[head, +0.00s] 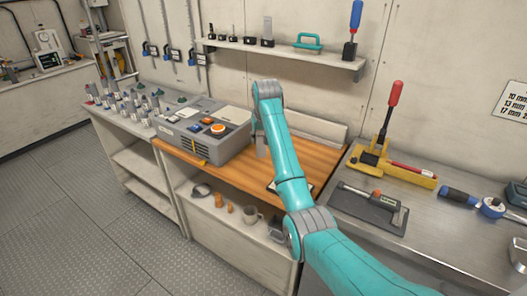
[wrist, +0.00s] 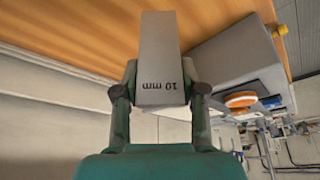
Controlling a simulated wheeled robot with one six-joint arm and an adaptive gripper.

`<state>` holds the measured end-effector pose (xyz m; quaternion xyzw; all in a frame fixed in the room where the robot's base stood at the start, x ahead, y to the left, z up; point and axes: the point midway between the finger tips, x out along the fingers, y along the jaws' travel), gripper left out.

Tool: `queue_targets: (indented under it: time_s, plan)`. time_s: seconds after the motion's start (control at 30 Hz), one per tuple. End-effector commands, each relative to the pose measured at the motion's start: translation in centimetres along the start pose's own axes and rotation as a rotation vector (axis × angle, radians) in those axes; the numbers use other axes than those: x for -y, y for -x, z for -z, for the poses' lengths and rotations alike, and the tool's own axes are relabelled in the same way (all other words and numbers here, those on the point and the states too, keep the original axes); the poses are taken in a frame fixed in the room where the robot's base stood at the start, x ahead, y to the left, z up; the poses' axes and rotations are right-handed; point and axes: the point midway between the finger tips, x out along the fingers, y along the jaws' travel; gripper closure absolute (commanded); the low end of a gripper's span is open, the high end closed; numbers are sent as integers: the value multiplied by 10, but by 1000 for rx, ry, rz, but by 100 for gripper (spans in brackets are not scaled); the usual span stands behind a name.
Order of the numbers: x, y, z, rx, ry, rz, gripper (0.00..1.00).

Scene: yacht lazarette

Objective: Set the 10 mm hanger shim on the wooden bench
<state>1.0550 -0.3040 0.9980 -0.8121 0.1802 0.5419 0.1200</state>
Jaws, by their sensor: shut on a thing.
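The 10 mm hanger shim (wrist: 161,45) is a plain grey block with "10 mm" printed on it, upside down in the wrist view. My gripper (wrist: 163,88) is shut on it, one finger on each side. The wooden bench (wrist: 70,22) lies beyond the shim in the wrist view. In the head view the orange-brown bench top (head: 215,174) is in the middle, and my gripper hangs over its back part, mostly hidden by my arm. I cannot tell whether the shim touches the wood.
A grey machine with an orange button (head: 212,130) stands on the bench's left part. A metal worktop with tools (head: 345,222) adjoins on the right. A wall shelf (head: 290,50) is above. Bare wood shows at the front left.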

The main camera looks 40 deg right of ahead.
Motion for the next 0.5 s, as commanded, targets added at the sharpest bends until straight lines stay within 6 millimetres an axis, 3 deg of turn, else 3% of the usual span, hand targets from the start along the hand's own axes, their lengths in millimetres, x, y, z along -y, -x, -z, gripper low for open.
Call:
queue_targets:
  time_s: [0.5]
  plan:
    - [0, -52, -21, -1, 0, 0, 97]
